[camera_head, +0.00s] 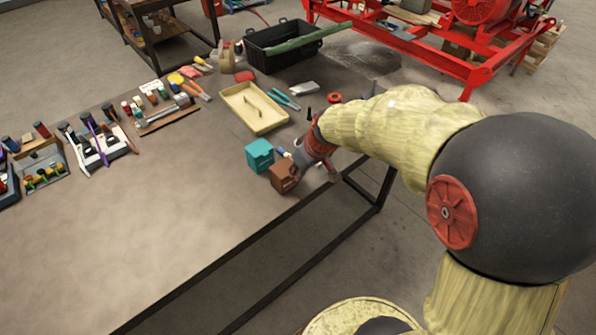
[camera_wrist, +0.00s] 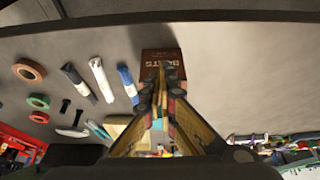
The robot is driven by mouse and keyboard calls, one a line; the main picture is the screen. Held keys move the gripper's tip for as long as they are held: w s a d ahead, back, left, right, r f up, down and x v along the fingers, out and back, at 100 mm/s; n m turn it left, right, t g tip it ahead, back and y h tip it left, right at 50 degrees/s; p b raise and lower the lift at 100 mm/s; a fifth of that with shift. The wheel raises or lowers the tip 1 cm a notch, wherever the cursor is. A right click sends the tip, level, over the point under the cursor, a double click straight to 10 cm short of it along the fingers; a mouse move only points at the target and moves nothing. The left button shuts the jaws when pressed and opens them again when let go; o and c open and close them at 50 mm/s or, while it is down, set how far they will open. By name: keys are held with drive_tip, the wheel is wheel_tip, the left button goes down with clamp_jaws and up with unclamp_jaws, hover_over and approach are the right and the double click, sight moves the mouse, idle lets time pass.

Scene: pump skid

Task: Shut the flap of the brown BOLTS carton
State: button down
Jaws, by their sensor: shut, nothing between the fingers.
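The brown BOLTS carton (camera_head: 284,177) stands on the table near its front edge, beside a teal carton (camera_head: 260,155). In the wrist view the BOLTS carton (camera_wrist: 158,57) is straight ahead of my fingertips, with its lettering partly covered by them. My gripper (camera_wrist: 161,80) is shut and empty, its fingers together. In the head view my gripper (camera_head: 297,168) is right at the carton, on its right side. I cannot tell whether it touches the carton. The flap's position is hidden or too small to tell.
A cream tray (camera_head: 254,110), blue pliers (camera_head: 285,100) and a black crate (camera_head: 283,45) lie farther back. Several tools and bins line the left side. The table's front middle is clear. A red pump skid (camera_head: 440,45) stands behind.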

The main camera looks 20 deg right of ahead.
idle(0.3)
drive_tip(key=shift+w+a+f, duration=0.2)
drive_tip(key=shift+w+f, duration=0.1)
drive_tip(key=shift+w, duration=0.35)
drive_tip(key=shift+r, duration=0.1)
